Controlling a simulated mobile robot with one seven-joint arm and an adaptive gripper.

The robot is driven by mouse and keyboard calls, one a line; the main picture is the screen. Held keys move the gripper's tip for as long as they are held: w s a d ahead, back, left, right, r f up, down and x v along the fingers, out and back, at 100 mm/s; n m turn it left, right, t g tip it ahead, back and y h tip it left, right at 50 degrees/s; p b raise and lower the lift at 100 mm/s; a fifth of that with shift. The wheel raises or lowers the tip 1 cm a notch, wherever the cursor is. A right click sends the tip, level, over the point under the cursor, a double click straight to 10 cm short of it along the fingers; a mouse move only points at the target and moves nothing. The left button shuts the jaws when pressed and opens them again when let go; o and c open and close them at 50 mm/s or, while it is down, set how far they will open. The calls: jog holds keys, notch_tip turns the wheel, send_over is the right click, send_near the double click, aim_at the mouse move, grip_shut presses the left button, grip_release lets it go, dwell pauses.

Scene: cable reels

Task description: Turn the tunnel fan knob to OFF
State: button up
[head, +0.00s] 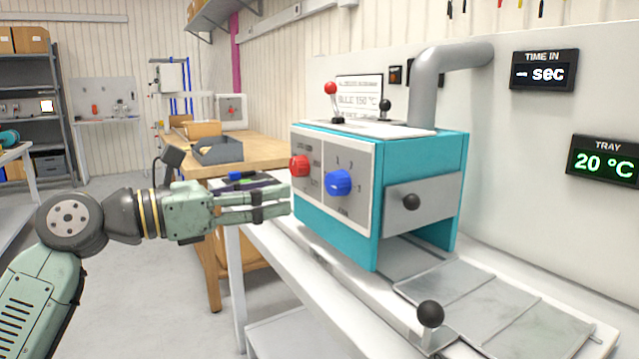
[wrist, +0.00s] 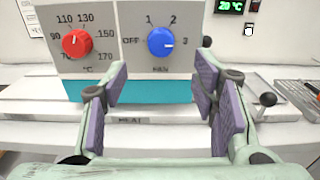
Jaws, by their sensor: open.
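The fan knob is blue; it shows in the head view (head: 340,183) and the wrist view (wrist: 161,42). It sits on the grey front panel of a teal machine (head: 425,155). Its dial reads OFF at left, then 1, 2 and 3 clockwise. The knob's pale mark appears to point right, towards 3. My gripper (head: 288,205) is open and empty in front of the panel. In the wrist view my gripper (wrist: 160,82) has purple-padded fingers spread on either side, below the knob, not touching it.
A red temperature knob (wrist: 76,43) is left of the fan knob; it also shows in the head view (head: 300,166). A black-balled lever (head: 431,318) stands at the front right. A drawer with a black knob (head: 411,202) is on the machine's right. A wooden bench (head: 262,150) is behind.

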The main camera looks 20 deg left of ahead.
aim_at(330, 183)
jog(key=p+x, duration=0.2)
jog(key=x, duration=0.8)
jog(key=shift+w+d, duration=0.25)
jog(key=shift+d, duration=0.05)
jog(key=shift+c, duration=0.3)
jog(key=c, duration=1.1)
